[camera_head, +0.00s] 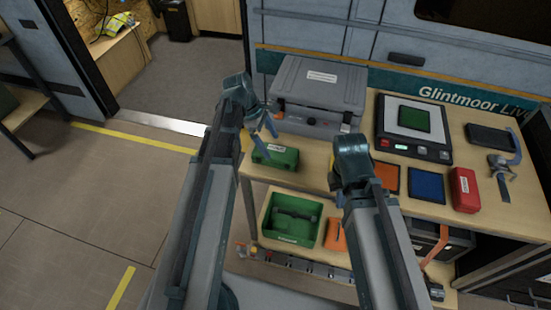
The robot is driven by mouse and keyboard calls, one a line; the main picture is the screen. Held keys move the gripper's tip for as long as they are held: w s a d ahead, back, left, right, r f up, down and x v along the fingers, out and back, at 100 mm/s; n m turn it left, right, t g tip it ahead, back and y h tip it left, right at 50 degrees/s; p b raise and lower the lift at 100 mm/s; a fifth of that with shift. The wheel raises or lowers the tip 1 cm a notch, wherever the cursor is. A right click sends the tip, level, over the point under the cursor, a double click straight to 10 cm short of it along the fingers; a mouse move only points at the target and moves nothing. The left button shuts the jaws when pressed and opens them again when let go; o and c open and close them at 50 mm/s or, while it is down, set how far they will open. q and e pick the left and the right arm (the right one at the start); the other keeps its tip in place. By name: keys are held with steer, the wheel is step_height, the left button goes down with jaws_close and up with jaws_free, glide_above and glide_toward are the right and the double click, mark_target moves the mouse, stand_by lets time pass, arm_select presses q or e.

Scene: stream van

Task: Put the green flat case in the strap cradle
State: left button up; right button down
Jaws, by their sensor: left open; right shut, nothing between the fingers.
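A green case (275,156) with a white label lies at the left front of the wooden bench top. A flat green square (414,119) lies on a black device with a pale plate; I cannot tell for sure which is the named case. My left gripper (268,129) is open and empty, just above and behind the labelled green case. My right gripper (334,182) is shut and empty near the bench's front edge, mostly hidden by its own wrist. I cannot pick out the strap cradle surely; an orange strap (436,246) shows at a dark crate on the lower shelf.
A grey hard case (320,90) stands behind the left gripper. Orange (387,177) and blue (426,185) squares, a red case (465,190) and a grey-blue clamp-like item (501,170) lie on the right.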

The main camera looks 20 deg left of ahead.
mark_target(275, 151)
arm_select(q)
steer(key=b+x, duration=0.2)
steer(key=x, duration=0.1)
steer(key=shift+s+d+f+b, duration=0.1)
steer(key=shift+d+f+b, duration=0.1)
steer(key=shift+f+b, duration=0.15)
steer(key=shift+r, duration=0.1)
arm_select(e)
step_height(275, 151, down, 3)
steer(key=shift+f, duration=0.15)
arm_select(q)
jaws_close()
steer(key=shift+r+p, duration=0.15)
steer(key=shift+p, duration=0.15)
